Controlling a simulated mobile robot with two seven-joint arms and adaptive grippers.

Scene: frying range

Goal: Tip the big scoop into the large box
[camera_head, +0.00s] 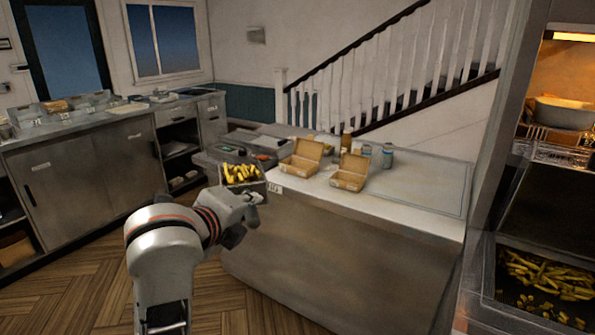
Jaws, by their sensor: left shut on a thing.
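My left gripper (257,198) is shut on the big scoop (247,186), a dark metal scoop heaped with yellow fries (241,172). The scoop looks about level, in front of the left end of the steel counter. The fingertips are small here, and the grip on the handle is partly hidden. Two open brown cardboard boxes stand on the counter to the right of the scoop: a farther box (302,160) and a nearer box (349,181). No fries show in either box. My right gripper is out of view.
Bottles (388,156) stand behind the nearer box on the counter (410,196). The counter's right part is clear. A fryer bay with fries (545,275) is at the far right. Another counter (90,165) with trays runs along the left wall.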

